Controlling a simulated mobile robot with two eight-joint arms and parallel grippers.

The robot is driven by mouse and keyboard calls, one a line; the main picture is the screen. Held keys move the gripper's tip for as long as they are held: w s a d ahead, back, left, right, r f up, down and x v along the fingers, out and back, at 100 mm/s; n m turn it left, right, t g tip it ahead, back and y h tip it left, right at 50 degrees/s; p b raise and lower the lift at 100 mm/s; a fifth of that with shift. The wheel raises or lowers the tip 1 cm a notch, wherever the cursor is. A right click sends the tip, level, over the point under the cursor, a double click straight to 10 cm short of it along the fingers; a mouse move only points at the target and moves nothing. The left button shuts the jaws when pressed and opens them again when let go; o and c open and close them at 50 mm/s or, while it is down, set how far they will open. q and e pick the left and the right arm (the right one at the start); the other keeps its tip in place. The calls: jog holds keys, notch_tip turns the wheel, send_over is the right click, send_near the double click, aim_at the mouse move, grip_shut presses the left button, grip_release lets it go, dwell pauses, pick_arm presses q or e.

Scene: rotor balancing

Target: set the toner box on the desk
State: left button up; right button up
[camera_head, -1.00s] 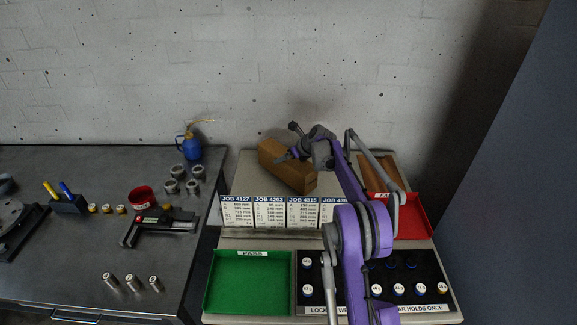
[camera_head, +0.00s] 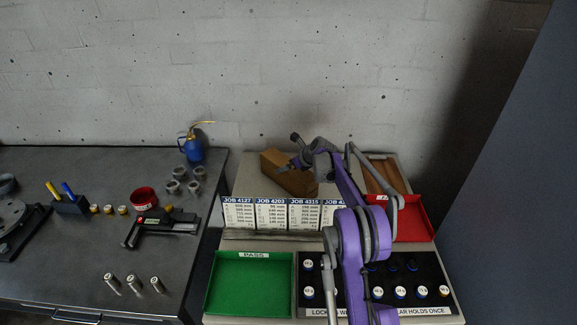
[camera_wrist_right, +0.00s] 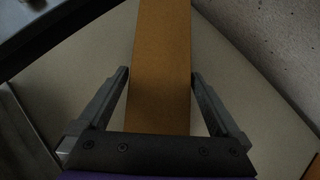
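The toner box is most likely the long brown box (camera_head: 293,182) at the back of the light grey stand, behind the job cards; it carries no label I can read. My right gripper (camera_head: 297,163) is at this box and hides part of its top in the head view. In the right wrist view the box (camera_wrist_right: 161,60) runs between the two fingers of my right gripper (camera_wrist_right: 160,80). Its fingers are apart, with a gap showing on both sides of the box. My left gripper is out of view.
The dark desk (camera_head: 70,255) is at left. On it are a blue oil can (camera_head: 193,149), metal rings, a red bowl (camera_head: 143,198), a black gauge (camera_head: 160,228) and small cylinders. The stand has a green tray (camera_head: 248,285), a red tray (camera_head: 407,220) and a weight rack (camera_head: 405,270).

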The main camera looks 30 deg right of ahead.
jog(key=b+v, duration=0.1)
jog(key=v, duration=1.1)
jog(key=shift+r, duration=0.2)
jog(key=s+a+r+n+g, duration=0.1)
jog(key=s+a+r+n, duration=0.1)
jog(key=s+a+n, duration=0.7)
jog(key=s+a+r+n+g, duration=0.1)
jog(key=s+a+r+n, duration=0.1)
jog(key=s+a+n, duration=0.7)
jog(key=s+a+f+n, duration=0.3)
jog(key=s+n, duration=0.2)
jog(key=s, duration=0.2)
jog(key=s+a+f+n+g+h, duration=0.1)
jog(key=s+a+f+n, duration=0.2)
jog(key=s, duration=0.4)
jog(key=s+a+f+n+h, duration=0.1)
jog(key=s+a+f+n, duration=0.2)
jog(key=s+n, duration=0.4)
jog(key=shift+s+a, duration=0.4)
jog(key=shift+a, duration=0.4)
jog(key=shift+f, duration=0.1)
